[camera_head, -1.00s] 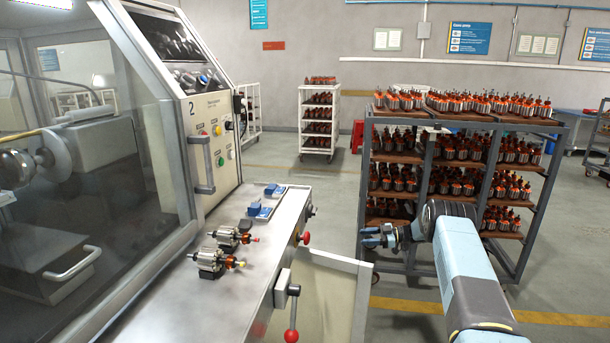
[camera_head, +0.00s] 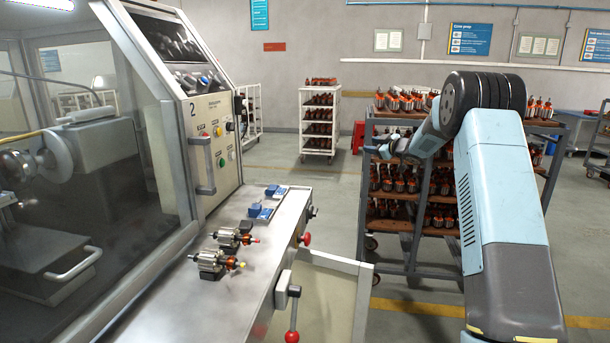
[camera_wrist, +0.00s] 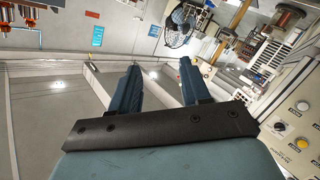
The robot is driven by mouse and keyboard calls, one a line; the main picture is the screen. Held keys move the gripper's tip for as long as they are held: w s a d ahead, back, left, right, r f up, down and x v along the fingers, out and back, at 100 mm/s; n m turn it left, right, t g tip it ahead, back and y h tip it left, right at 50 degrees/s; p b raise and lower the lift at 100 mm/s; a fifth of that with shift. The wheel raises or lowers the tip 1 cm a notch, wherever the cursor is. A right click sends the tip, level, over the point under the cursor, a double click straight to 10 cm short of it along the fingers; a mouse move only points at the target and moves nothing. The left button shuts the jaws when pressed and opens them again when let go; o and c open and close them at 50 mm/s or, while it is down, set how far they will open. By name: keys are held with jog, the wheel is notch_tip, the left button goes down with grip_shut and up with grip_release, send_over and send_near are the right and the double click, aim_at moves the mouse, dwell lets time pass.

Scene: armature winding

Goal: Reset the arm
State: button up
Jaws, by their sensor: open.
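My arm reaches up at the right of the head view, its elbow high and its forearm sloping down to the left. My gripper (camera_head: 384,152) is small there, in front of the left side of the armature rack (camera_head: 365,190). In the wrist view my gripper (camera_wrist: 158,70) shows two blue fingers set apart with nothing between them. It is open and empty. My arm hides part of the rack.
Two armatures (camera_head: 212,262) sit in holders on the metal bench (camera_head: 215,315), with blue holders (camera_head: 262,210) behind them. The winding machine (camera_head: 212,130) stands at left. A white rack (camera_head: 302,118) stands farther back. Floor between bench and racks is open.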

jog(key=s+d+r+m+t+h, duration=0.2)
jog(key=s+r+m+h, duration=0.25)
jog(key=s+r, duration=0.55)
jog(key=s+d+r+m+g+h, duration=0.15)
jog(key=s+r+m+h, duration=0.35)
jog(key=s, duration=1)
jog(key=s+a+f+m+g, duration=0.1)
jog(key=s+a+f+g, duration=0.1)
jog(key=s, duration=1.2)
jog(key=s+a+f+m+g, duration=0.1)
jog(key=s+f, duration=0.4)
jog(key=s, duration=0.9)
jog(key=s+a+f+m+g+y, duration=0.1)
jog(key=s+a+f+g, duration=0.2)
jog(key=s, duration=1.2)
jog(key=f+g, duration=0.1)
jog(key=g, duration=0.1)
jog(key=shift+a+f+g, duration=0.2)
jog(key=shift+f+g, duration=0.05)
jog(key=shift+g, duration=0.1)
jog(key=shift+c, duration=0.4)
jog(key=shift+d, duration=0.1)
